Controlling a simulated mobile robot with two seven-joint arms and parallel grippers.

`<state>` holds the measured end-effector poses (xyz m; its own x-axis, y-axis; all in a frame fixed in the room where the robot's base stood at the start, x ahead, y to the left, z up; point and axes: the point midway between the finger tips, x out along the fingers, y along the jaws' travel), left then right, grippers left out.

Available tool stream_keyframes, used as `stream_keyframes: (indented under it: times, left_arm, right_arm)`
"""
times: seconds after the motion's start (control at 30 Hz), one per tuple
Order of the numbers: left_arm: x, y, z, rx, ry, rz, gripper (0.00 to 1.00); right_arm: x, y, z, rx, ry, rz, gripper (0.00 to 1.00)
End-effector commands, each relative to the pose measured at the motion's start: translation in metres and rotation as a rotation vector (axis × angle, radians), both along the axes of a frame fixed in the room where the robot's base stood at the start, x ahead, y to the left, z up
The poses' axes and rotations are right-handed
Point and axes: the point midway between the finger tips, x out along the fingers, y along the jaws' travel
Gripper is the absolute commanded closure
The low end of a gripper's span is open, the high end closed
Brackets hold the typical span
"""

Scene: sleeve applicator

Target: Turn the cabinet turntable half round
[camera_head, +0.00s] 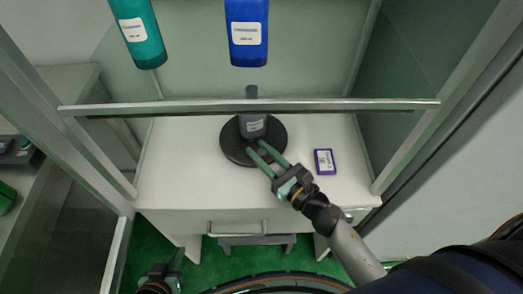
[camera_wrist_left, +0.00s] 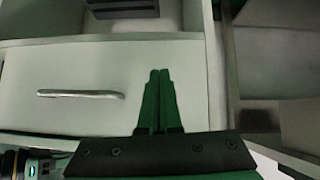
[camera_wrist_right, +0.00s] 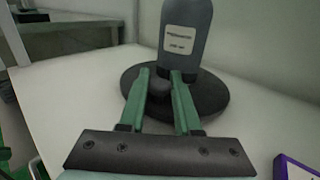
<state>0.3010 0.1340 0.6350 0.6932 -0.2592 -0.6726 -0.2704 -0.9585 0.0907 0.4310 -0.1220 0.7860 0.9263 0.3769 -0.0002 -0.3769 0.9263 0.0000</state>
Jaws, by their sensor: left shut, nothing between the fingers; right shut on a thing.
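The turntable (camera_head: 232,151) is a round black disc on the white cabinet floor. A grey bottle (camera_head: 252,126) with a white label stands upright on it, also seen in the right wrist view (camera_wrist_right: 186,38). My right gripper (camera_head: 257,149) reaches over the disc's front edge. In the right wrist view its green fingers are shut on a short dark knob (camera_wrist_right: 159,88) on the turntable (camera_wrist_right: 214,101), in front of the bottle. My left gripper (camera_head: 177,259) is low in front of the cabinet, away from the turntable. In the left wrist view its fingers (camera_wrist_left: 160,74) are together and empty.
A metal sash bar (camera_head: 330,105) crosses the cabinet opening. A teal bottle (camera_head: 139,35) and a blue bottle (camera_head: 247,40) show above it. A purple-edged box (camera_head: 324,161) lies right of the turntable. A drawer with a handle (camera_head: 236,228) is below. The floor left of the disc is clear.

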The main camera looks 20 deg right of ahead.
Motion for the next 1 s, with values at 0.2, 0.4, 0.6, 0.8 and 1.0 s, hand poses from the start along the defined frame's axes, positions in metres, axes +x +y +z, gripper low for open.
stream_keyframes:
  times: [0.2, 0.4, 0.6, 0.8, 1.0]
  left_arm:
    - [0.002, 0.0, -0.001, 0.0, -0.004, 0.0, 1.0]
    - [0.004, 0.0, -0.006, 0.001, -0.008, 0.001, 1.0]
    - [0.005, 0.001, -0.009, 0.002, -0.015, 0.002, 1.0]
    - [0.005, 0.002, -0.005, 0.0, -0.02, 0.003, 1.0]
    - [0.002, 0.002, -0.008, 0.001, -0.01, 0.003, 1.0]
  right_arm:
    - [0.001, -0.004, -0.001, -0.005, -0.004, 0.05, 1.0]
    - [0.002, -0.013, -0.002, -0.007, -0.004, 0.176, 1.0]
    - [0.002, -0.018, -0.002, -0.002, -0.001, 0.26, 1.0]
    - [0.002, -0.019, 0.0, 0.001, 0.001, 0.273, 1.0]
    - [0.002, -0.019, 0.0, 0.0, 0.001, 0.271, 0.64]
